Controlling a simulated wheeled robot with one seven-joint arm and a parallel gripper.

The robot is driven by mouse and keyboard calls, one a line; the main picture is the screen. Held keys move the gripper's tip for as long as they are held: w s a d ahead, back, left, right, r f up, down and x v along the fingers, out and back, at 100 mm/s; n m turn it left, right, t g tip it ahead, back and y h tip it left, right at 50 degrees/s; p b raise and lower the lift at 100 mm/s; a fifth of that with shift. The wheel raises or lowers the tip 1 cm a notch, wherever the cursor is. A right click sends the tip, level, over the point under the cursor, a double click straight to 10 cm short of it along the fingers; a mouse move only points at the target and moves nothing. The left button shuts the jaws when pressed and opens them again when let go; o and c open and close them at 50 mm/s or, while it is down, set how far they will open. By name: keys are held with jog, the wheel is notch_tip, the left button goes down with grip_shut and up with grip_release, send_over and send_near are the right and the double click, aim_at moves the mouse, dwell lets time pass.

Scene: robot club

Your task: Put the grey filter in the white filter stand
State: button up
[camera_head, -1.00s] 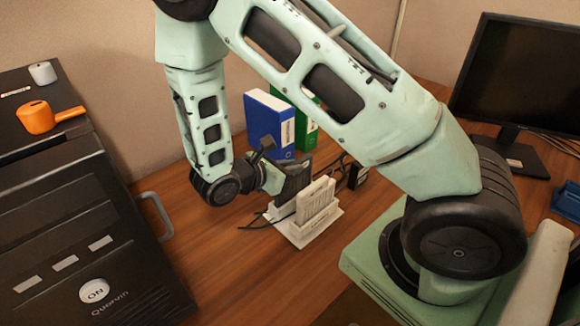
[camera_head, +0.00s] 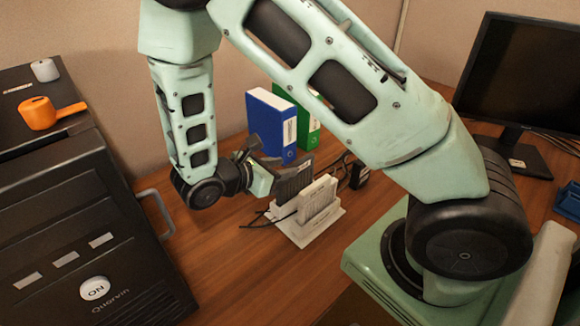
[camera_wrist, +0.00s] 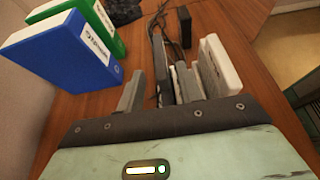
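The grey filter (camera_head: 294,183) is a dark, thin upright panel just behind and left of the white panel in the white filter stand (camera_head: 309,236). Whether its lower edge sits in a slot of the stand is hidden. My gripper (camera_head: 268,170) is at the filter's left side. In the wrist view, the filter's dark edge (camera_wrist: 162,75) stands between my two grey fingers, nearer the right one, with a gap to the left finger. My gripper looks open around the filter.
A white panel (camera_head: 318,199) stands upright in the stand. Blue (camera_head: 271,122) and green (camera_head: 309,128) binders stand behind my gripper. Black cables and a small black box (camera_head: 358,174) lie beyond the stand. A large black machine (camera_head: 85,220) is at left, a monitor (camera_head: 520,75) at right.

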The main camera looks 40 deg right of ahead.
jog(key=s+a+r+m+y, duration=0.5)
jog(key=s+a+y, duration=0.2)
jog(key=s+a, duration=0.1)
jog(key=s+a+r+m+y, duration=0.5)
jog(key=s+a, duration=0.4)
jog(key=a, duration=0.2)
jog(key=shift+s+r+m+y, duration=0.3)
jog(key=shift+r+m+y, duration=0.15)
jog(key=shift+y, duration=0.55)
jog(key=shift+r, duration=0.3)
